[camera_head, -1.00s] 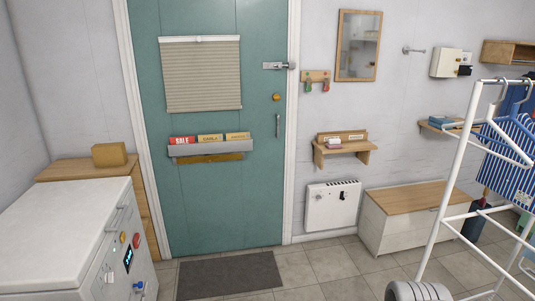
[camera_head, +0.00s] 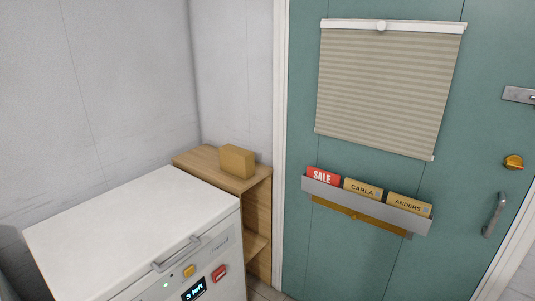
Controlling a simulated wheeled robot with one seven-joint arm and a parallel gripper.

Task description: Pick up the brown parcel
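The brown parcel (camera_head: 237,161) is a small box. It sits on top of a wooden shelf unit (camera_head: 204,162) in the corner, left of the door. My gripper is not in view, so its state does not show.
A white chest-like appliance (camera_head: 130,225) with a handle and buttons stands in front of the shelf unit, to the left. A teal door (camera_head: 295,250) with a blind (camera_head: 385,90) and a mail rack (camera_head: 365,204) is on the right. The shelf top around the parcel is clear.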

